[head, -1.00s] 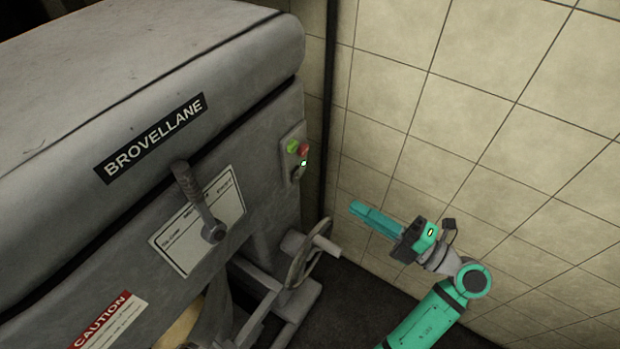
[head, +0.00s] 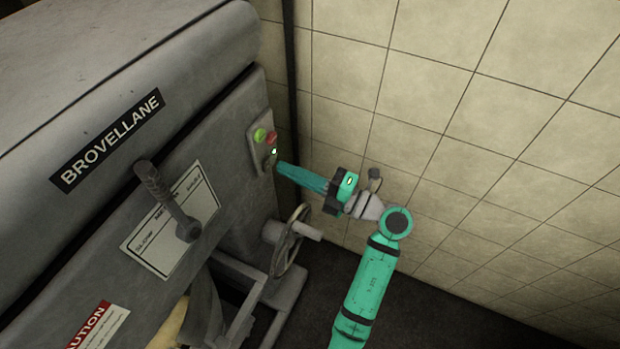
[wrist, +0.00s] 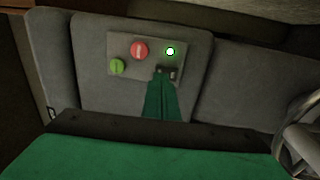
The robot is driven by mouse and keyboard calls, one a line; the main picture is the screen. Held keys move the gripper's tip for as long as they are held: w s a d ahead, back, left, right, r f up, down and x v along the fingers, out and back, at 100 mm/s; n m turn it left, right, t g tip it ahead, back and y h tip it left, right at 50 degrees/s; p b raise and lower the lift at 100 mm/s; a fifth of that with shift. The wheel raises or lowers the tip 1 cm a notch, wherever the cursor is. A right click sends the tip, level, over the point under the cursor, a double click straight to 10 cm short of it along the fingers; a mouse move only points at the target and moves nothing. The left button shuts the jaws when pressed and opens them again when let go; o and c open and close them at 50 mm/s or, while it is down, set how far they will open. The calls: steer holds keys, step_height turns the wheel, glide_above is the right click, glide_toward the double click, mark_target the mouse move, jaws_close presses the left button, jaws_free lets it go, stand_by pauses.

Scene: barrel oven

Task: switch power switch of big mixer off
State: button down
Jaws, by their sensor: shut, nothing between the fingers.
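The big mixer (head: 190,120) is a large grey machine labelled BROVELLANE at the left of the head view. Its control plate (head: 253,150) is on the right end of the front face. In the wrist view the plate (wrist: 118,42) carries a green button (wrist: 117,66), a red button (wrist: 139,50), a lit green-white lamp (wrist: 170,51) and a small dark power switch (wrist: 173,74). My gripper (head: 281,166) is shut and empty, its teal fingers pointing at the plate's lower part. In the wrist view the fingertips (wrist: 161,76) are right beside the switch and partly cover it; contact is unclear.
A lever (head: 168,202) sticks out from the mixer's front. A handwheel (head: 289,240) stands below the control plate, under my gripper. A tiled wall (head: 480,130) is close on the right. Dark floor lies between wall and mixer.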

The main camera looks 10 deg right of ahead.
steer(key=shift+x, duration=1.15)
steer(key=shift+w+a+r, duration=0.1)
steer(key=shift+a, duration=0.1)
steer(key=shift+d, duration=0.1)
steer(key=shift+d, duration=0.25)
steer(key=r+v, duration=0.3)
steer(key=v, duration=1)
steer(key=shift+s+d, duration=0.25)
steer(key=shift+s, duration=0.05)
steer(key=shift+r, duration=0.1)
